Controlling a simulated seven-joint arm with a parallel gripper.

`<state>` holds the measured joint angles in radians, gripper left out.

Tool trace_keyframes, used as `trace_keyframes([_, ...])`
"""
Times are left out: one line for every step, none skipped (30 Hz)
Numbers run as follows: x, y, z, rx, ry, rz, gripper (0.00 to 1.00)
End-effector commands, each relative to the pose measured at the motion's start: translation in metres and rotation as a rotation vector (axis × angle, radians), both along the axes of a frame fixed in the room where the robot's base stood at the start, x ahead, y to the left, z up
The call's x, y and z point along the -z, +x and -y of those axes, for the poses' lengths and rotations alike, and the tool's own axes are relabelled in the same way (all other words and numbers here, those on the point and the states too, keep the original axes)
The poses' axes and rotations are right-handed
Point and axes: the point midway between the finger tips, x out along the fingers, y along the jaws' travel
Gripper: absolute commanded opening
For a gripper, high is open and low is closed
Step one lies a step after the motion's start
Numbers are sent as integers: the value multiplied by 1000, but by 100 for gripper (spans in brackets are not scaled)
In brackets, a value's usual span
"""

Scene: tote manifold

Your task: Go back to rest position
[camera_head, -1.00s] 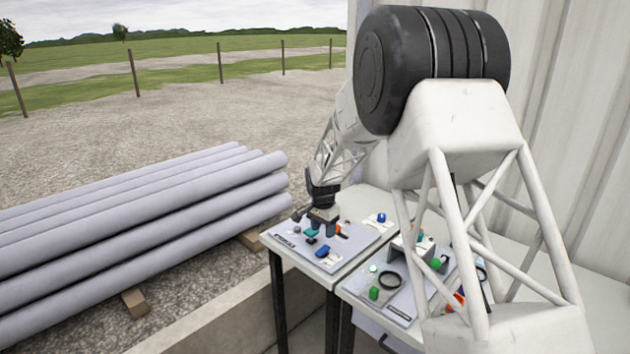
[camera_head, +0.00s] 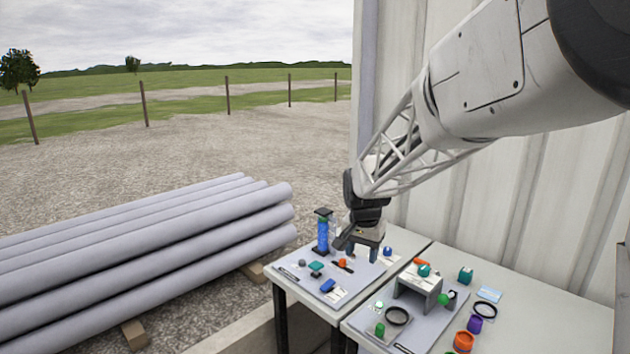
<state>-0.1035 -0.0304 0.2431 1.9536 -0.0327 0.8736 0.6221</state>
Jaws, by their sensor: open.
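My gripper (camera_head: 361,255) hangs over the right part of the left table's grey board, fingers pointing down. The fingers are apart with nothing seen between them. My arm comes in from the upper right and ends at the gripper. The exact height of the fingertips above the board is hard to tell.
The left board (camera_head: 298,286) holds small teal, blue and orange-red parts. The right table carries a grey bridge-like block (camera_head: 419,288), a black ring (camera_head: 397,316), green knobs, an orange ring (camera_head: 464,341) and a purple part (camera_head: 474,326). A corrugated wall stands behind; grey pipes (camera_head: 150,250) lie left.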

Motion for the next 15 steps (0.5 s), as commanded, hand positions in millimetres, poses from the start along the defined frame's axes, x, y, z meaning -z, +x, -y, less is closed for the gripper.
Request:
trace_keyframes([-8,-12,4,-12,0,6,53])
trace_keyframes([-12,-19,6,-21,-2,9,53])
trace_keyframes([-16,-29,9,-33,-2,12,53])
trace_keyframes([-19,-36,11,-42,-3,14,53])
trace_keyframes([-22,-43,13,-51,-4,16,53])
trace_keyframes([-26,-53,15,-63,-5,19,53])
trace_keyframes([-29,-60,17,-72,-6,21,53])
trace_keyframes([-32,-67,19,-82,-7,23,53])
trace_keyframes([-35,-77,21,-94,-8,26,53])
trace_keyframes([-38,-83,23,-104,-9,29,53])
trace_keyframes([-40,-91,25,-112,-10,31,53])
trace_keyframes([-43,-100,27,-125,-11,35,53])
trace_keyframes([-46,-108,29,-134,-12,37,53])
trace_keyframes([-47,-115,30,-142,-14,40,53])
trace_keyframes([-50,-125,33,-155,-15,42,53])
